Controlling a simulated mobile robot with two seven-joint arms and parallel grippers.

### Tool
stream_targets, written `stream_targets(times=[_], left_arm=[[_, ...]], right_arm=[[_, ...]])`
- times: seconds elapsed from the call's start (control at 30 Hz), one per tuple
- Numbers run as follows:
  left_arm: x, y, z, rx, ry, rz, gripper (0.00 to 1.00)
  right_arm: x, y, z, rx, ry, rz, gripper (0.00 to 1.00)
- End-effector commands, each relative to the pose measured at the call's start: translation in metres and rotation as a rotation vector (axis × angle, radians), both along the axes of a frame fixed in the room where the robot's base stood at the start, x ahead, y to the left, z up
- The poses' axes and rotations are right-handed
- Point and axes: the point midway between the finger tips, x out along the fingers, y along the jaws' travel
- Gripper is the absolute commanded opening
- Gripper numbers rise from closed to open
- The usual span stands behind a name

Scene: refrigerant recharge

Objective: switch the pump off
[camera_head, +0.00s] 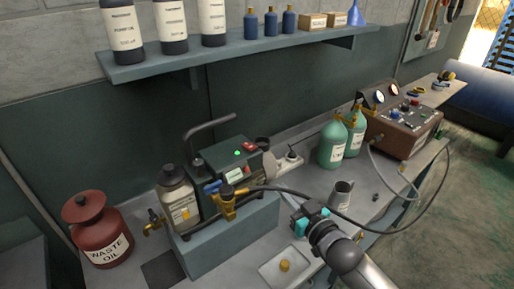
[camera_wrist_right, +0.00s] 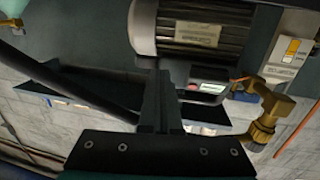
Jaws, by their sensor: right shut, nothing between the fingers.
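The pump (camera_head: 226,165) is a dark green unit with a handle, standing on a grey-blue block on the bench. Its top panel shows a lit green lamp (camera_head: 238,153) and a red switch (camera_head: 249,146); I cannot tell the switch's position. My right gripper (camera_head: 298,210) is shut and empty, in front of and to the right of the pump, apart from the switch. In the right wrist view, my shut fingers (camera_wrist_right: 160,100) point towards the ribbed pump motor (camera_wrist_right: 195,30), with a small lit display (camera_wrist_right: 207,87) beyond. The switch cannot be made out there. My left gripper is not in view.
A brass valve (camera_head: 228,203) with a black hose sits at the pump's front. A metal cup (camera_head: 342,194) and a white tray (camera_head: 284,268) are near my right arm. Green bottles (camera_head: 333,143) and a gauge box (camera_head: 404,125) stand right; a red waste oil can (camera_head: 99,230) stands left.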

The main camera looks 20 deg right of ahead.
Motion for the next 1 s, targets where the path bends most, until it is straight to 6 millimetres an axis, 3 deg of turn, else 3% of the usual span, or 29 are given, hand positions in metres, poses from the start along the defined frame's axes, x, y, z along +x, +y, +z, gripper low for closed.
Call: stream_targets(times=[0.03,0.1,0.2,0.3,0.77,1.0], left_arm=[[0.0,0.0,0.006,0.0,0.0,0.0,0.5],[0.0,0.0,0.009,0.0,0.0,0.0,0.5],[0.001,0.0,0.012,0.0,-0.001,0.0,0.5],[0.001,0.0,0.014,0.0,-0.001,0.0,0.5],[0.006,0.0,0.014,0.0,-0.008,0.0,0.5],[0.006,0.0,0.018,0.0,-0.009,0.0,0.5]], right_arm=[[0.005,0.001,0.028,0.01,-0.065,0.033,0.0],[0.009,0.005,0.054,0.029,-0.136,0.075,0.0],[0.01,0.009,0.081,0.047,-0.208,0.123,0.0],[0.01,0.012,0.095,0.057,-0.245,0.152,0.0],[0.011,0.013,0.1,0.062,-0.26,0.162,0.0],[0.033,0.021,0.106,0.064,-0.26,0.161,0.0]])
